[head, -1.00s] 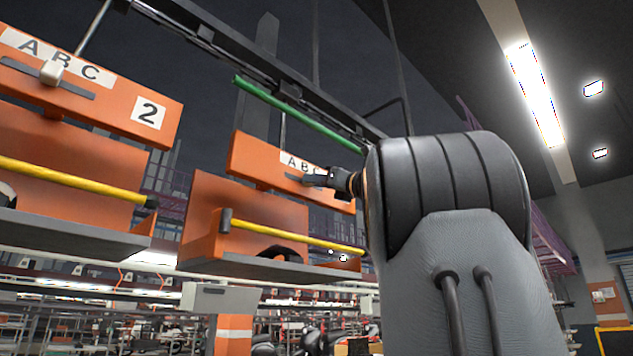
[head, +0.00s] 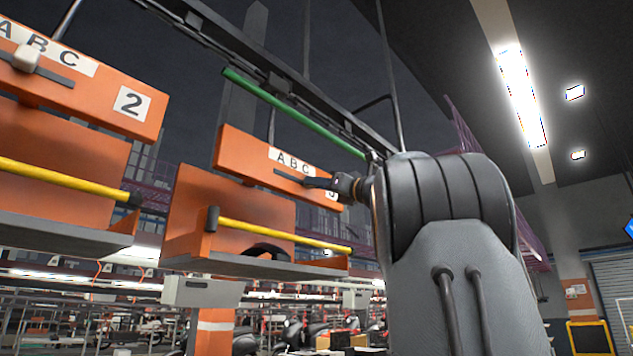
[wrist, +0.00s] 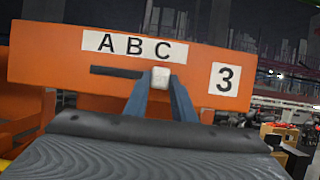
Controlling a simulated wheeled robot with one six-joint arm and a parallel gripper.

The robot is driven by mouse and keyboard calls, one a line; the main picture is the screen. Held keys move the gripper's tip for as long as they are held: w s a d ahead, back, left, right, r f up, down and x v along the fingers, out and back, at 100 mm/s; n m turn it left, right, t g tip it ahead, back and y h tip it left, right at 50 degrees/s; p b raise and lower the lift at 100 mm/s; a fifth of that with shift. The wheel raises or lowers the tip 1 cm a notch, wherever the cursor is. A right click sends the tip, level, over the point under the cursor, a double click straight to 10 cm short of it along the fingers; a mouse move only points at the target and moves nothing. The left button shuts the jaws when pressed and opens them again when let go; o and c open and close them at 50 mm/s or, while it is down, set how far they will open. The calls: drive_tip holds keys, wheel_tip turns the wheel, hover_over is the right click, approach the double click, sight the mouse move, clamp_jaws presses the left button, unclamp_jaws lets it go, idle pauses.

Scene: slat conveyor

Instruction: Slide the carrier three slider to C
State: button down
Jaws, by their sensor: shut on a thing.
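Carrier three's orange header board (head: 245,160) hangs in the middle of the head view, with the letters A B C and a partly hidden 3. The board (wrist: 50,60) fills much of the wrist view, with its 3 label (wrist: 224,79) at right. Its pale slider knob (wrist: 160,77) sits below the C, at the right part of the dark slot (wrist: 115,71). My gripper (wrist: 160,84) is shut on this knob, one finger on each side. In the head view my gripper (head: 312,183) reaches the board from the right and hides the knob.
Carrier two (head: 90,85) hangs at left, its own pale knob (head: 26,58) on its slot. A yellow bar (head: 285,235) and a tray lie below carrier three's board. A green rail (head: 290,112) and dark overhead track run above.

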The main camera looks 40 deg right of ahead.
drive_tip(key=shift+d, duration=0.15)
drive_tip(key=c, duration=1.5)
unclamp_jaws()
drive_tip(key=shift+d, duration=0.2)
drive_tip(key=shift+a, duration=0.15)
drive_tip(key=b+v, duration=0.4)
drive_tip(key=v, duration=0.4)
